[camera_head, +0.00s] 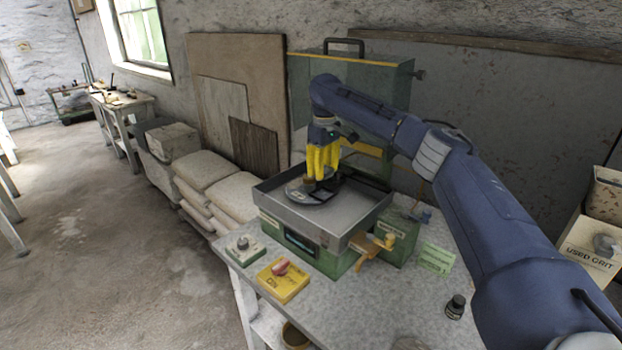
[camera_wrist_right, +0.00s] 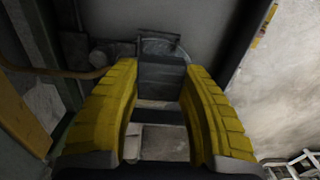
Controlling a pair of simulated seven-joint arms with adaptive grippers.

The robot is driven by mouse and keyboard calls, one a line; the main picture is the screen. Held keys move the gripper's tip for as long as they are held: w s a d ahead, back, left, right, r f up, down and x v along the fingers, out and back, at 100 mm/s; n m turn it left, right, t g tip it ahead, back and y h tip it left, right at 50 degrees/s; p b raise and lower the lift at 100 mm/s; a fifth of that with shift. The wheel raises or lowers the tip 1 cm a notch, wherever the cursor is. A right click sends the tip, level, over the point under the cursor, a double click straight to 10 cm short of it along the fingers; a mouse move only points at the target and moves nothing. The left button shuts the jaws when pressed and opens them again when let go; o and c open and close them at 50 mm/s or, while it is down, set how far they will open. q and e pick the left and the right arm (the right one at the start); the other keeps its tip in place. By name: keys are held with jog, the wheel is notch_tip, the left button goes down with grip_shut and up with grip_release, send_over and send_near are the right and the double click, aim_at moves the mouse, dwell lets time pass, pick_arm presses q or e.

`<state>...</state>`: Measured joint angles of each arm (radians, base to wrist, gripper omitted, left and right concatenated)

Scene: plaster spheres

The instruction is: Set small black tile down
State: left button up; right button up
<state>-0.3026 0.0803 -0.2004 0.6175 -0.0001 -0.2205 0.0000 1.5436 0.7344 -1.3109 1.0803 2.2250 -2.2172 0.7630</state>
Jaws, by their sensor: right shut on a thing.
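My right gripper (camera_head: 321,174) has yellow fingers that point down over the metal tray (camera_head: 291,218) of the green bench machine. In the right wrist view, the fingertips (camera_wrist_right: 162,76) are closed on a dark, flat-sided block, which I take to be the small black tile (camera_wrist_right: 160,74). In the head view the tile is too small and too covered by the fingers to make out clearly. A grey round disc (camera_head: 296,192) lies in the tray just below the fingertips. I cannot tell whether the tile touches the disc. My left gripper is not in view.
A small black bottle (camera_head: 455,306) and a green card (camera_head: 436,259) are on the table (camera_head: 385,305).

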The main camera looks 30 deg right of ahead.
aim_at(323, 195)
jog(key=shift+w+d+r, duration=0.15)
jog(key=shift+w+d, duration=0.05)
dwell(0.4)
jog(key=shift+f, duration=2.8)
jog(key=shift+f, duration=0.85)
jog(key=o, duration=1.3)
jog(key=shift+r, duration=1.95)
